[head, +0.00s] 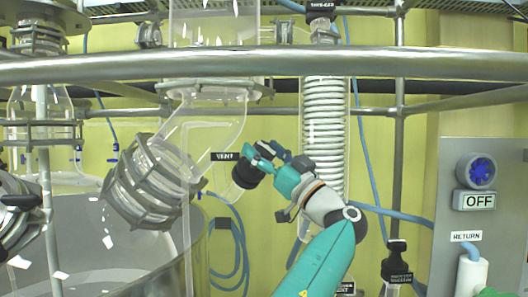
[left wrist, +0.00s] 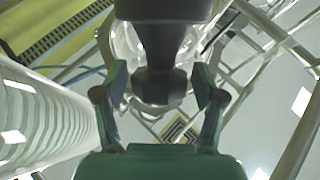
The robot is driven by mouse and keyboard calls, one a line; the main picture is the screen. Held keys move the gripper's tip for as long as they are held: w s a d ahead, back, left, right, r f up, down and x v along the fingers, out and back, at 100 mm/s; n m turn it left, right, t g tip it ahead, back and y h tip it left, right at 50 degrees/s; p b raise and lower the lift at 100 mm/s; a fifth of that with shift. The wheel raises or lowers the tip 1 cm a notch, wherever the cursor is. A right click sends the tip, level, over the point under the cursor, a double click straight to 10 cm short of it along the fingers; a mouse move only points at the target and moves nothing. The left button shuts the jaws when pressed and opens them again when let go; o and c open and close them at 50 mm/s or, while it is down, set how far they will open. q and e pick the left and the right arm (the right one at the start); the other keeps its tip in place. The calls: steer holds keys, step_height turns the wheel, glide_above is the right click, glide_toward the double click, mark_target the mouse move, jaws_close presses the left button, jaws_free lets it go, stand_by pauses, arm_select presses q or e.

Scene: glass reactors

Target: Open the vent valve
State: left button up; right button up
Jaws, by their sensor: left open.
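The vent valve shows as a black knob (head: 246,174) beside the VENT label (head: 225,156), at the glass pipework in the middle of the head view. My left gripper (head: 262,158), teal with dark pads, is at the knob, on its right side. In the left wrist view the dark knob (left wrist: 160,86) lies between the two spread fingers, with a gap on each side. The left gripper is open. The glass behind the knob is partly hidden in the wrist view. My right gripper is not in view.
A thick metal rail (head: 260,66) crosses above the gripper. A coiled glass condenser (head: 323,120) stands just right of it. A clamped glass flange (head: 145,187) is to the left. A grey panel (head: 480,225) with a blue knob and OFF sign is at the right.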

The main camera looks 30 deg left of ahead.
arm_select(q)
steer(key=shift+f+b, duration=0.1)
steer(key=shift+b, duration=0.2)
steer(key=m+t+h+b, duration=0.2)
steer(key=m+t+b, duration=0.1)
steer(key=m+t, duration=0.1)
steer(key=m+t+h+b, duration=0.2)
steer(key=m+t+b, duration=0.2)
steer(key=t, duration=0.1)
steer(key=shift+s+a+f, duration=0.1)
steer(key=shift+s+f, duration=0.05)
steer(key=shift+m+t+h+b, duration=0.4)
steer(key=shift+m+t+h, duration=0.4)
steer(key=shift+m+t, duration=0.25)
steer(key=shift+r+m+t+h, duration=0.3)
steer(key=shift+m+t+h, duration=0.45)
steer(key=shift+m+h, duration=0.3)
steer(key=shift+r+m+t+h+p, duration=0.15)
steer(key=shift+m+t+h+p, duration=0.25)
steer(key=shift+m+h, duration=0.5)
steer(key=shift+m+t+h, duration=0.5)
steer(key=shift+m+h, duration=0.1)
steer(key=shift+h, duration=0.05)
steer(key=shift+w+f, duration=0.2)
